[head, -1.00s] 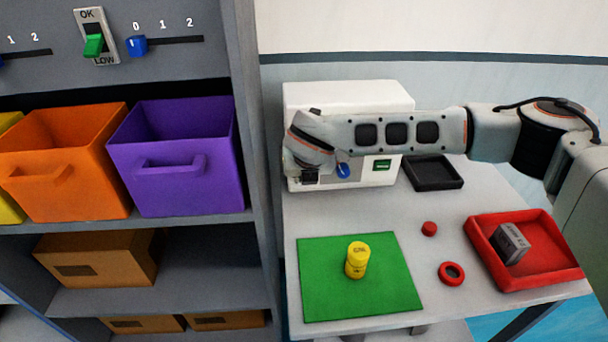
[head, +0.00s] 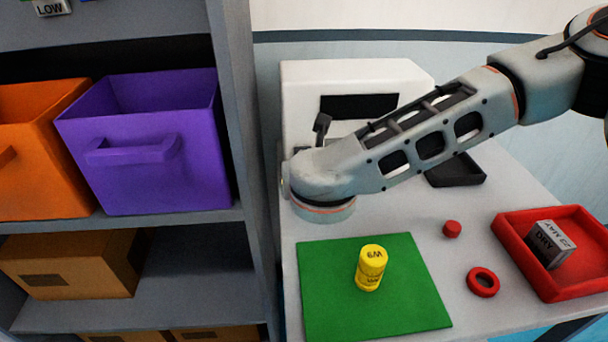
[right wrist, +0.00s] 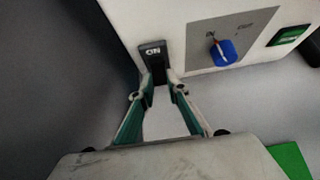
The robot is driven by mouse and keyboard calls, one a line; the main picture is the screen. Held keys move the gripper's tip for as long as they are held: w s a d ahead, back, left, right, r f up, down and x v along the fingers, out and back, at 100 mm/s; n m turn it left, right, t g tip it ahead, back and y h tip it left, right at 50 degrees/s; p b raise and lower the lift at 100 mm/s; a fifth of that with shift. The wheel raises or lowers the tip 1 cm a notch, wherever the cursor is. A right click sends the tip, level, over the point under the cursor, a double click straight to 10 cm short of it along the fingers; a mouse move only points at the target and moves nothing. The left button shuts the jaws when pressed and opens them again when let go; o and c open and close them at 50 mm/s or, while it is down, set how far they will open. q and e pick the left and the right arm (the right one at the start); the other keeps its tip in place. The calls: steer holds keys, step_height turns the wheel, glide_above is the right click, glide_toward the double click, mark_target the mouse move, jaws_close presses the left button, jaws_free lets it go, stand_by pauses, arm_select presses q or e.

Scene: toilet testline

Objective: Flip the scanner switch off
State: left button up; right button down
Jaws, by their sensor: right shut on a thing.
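The scanner is a white box (head: 410,75) at the back of the table in the head view, partly hidden by my right arm. In the right wrist view its white front (right wrist: 190,25) shows a black switch piece (right wrist: 153,49) marked ON. My right gripper (right wrist: 161,82) is at this switch, with its green-and-grey fingers shut on the switch's lower part. The gripped part is mostly hidden between the fingertips. My left gripper is not in view.
A blue knob (right wrist: 223,52) and a green display (right wrist: 289,36) sit right of the switch. A yellow bottle (head: 370,268) stands on a green mat (head: 320,300). A red tray (head: 520,255) and black tray (head: 460,174) are to the right. A shelf with bins stands left.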

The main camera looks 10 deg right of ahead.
steer(key=shift+f+t+b, duration=0.3)
steer(key=shift+b, duration=0.6)
steer(key=shift+r, duration=0.25)
steer(key=c, duration=2)
jaws_free()
steer(key=shift+o, duration=0.2)
steer(key=shift+s, duration=0.1)
steer(key=v, duration=1.1)
steer(key=shift+s+r, duration=0.15)
steer(key=shift+s, duration=0.25)
